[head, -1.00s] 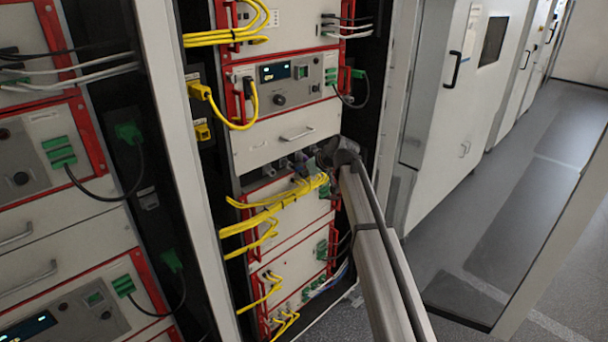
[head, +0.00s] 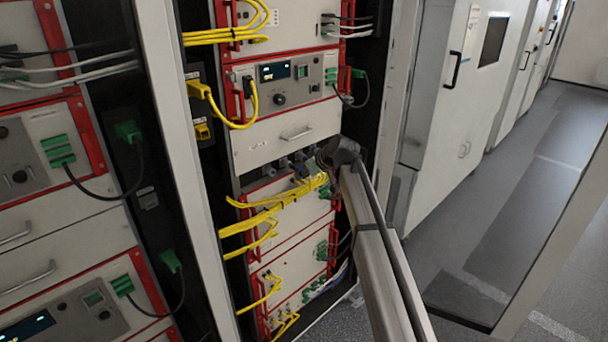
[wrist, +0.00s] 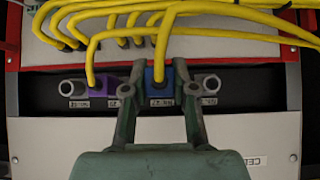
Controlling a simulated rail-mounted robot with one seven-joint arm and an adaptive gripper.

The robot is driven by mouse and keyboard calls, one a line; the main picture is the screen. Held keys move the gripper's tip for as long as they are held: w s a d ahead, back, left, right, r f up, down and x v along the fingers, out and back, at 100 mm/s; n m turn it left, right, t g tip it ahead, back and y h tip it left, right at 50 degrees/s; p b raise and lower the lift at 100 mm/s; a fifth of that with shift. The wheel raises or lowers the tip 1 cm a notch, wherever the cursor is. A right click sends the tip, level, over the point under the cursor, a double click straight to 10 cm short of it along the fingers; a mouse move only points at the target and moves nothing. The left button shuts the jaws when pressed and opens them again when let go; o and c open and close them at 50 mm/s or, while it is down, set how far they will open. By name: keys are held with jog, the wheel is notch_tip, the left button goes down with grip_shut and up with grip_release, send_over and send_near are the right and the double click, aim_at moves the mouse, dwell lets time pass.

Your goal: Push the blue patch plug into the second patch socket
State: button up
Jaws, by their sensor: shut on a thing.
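In the wrist view the blue patch plug (wrist: 158,77) sits between the fingers of my gripper (wrist: 158,92), with a yellow cable rising from it. My gripper is shut on it. The plug is in line with the row of patch sockets, above a small white label. Its front end is hidden, so I cannot tell how deep it sits. A purple plug (wrist: 103,88) with a yellow cable is to its left. A round grey socket (wrist: 72,87) is at the far left, and another grey socket (wrist: 210,84) is to the right. In the head view the plug and fingertips are too small to make out.
Yellow cables (wrist: 220,11) arch across the top of the wrist view, close above the plugs. A pale panel (wrist: 250,137) lies below the sockets. In the head view a drawer front with a handle (head: 297,133) is above the work area. Open floor (head: 500,235) is at the right.

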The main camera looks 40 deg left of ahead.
aim_at(299, 167)
jog(key=shift+w+a+b, duration=0.2)
jog(key=shift+a+b, duration=0.2)
jog(key=shift+a, duration=0.6)
jog(key=shift+w+a+b, duration=0.2)
jog(key=shift+a+b, duration=0.15)
jog(key=shift+a, duration=0.6)
dwell(2.6)
jog(key=o, duration=0.9)
jog(key=shift+o, duration=0.2)
jog(key=shift+d, duration=0.15)
jog(key=v, duration=1.2)
